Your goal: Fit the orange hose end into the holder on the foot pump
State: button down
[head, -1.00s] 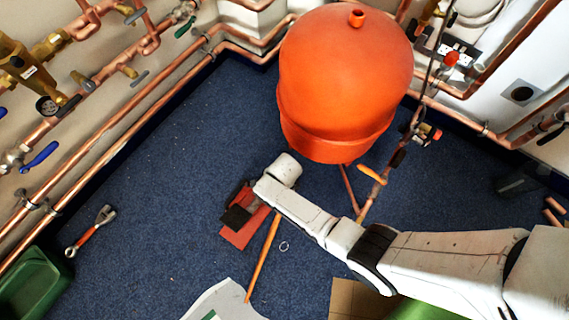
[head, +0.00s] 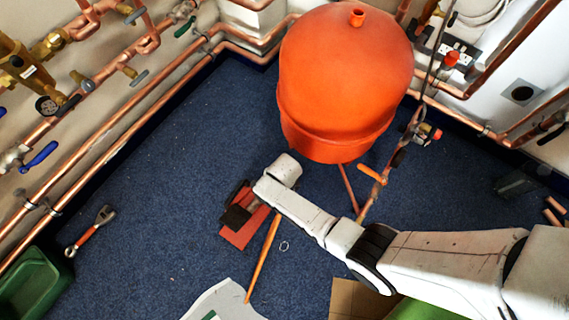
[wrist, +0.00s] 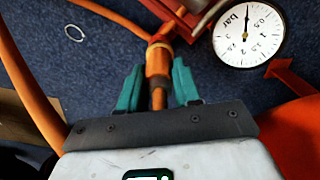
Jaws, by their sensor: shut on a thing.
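The foot pump (head: 235,238) lies on the blue carpet as a red frame, partly covered by the end of my arm in the head view. In the wrist view its red frame (wrist: 180,14) shows at the top, beside a round white pressure gauge (wrist: 248,35). My gripper (wrist: 157,78) has its teal fingers either side of the orange hose end (wrist: 158,62) and is shut on it. The hose end's far part meets or overlaps the pump frame's edge. I cannot tell whether it sits in the holder, which I cannot make out clearly.
An orange hose (wrist: 32,95) curves along the left of the wrist view. A large orange tank (head: 345,75) stands behind the pump. A wrench (head: 90,232) and green crate (head: 35,282) are at left. A small ring (head: 284,246) lies on open carpet.

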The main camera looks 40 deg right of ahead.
jog(key=shift+f+b, duration=0.4)
jog(key=shift+f, duration=0.1)
jog(key=c, duration=0.7)
grip_release()
jog(key=shift+r, duration=0.1)
notch_tip(320, 180, up, 11)
jog(key=p, duration=0.7)
jog(key=shift+f, duration=0.2)
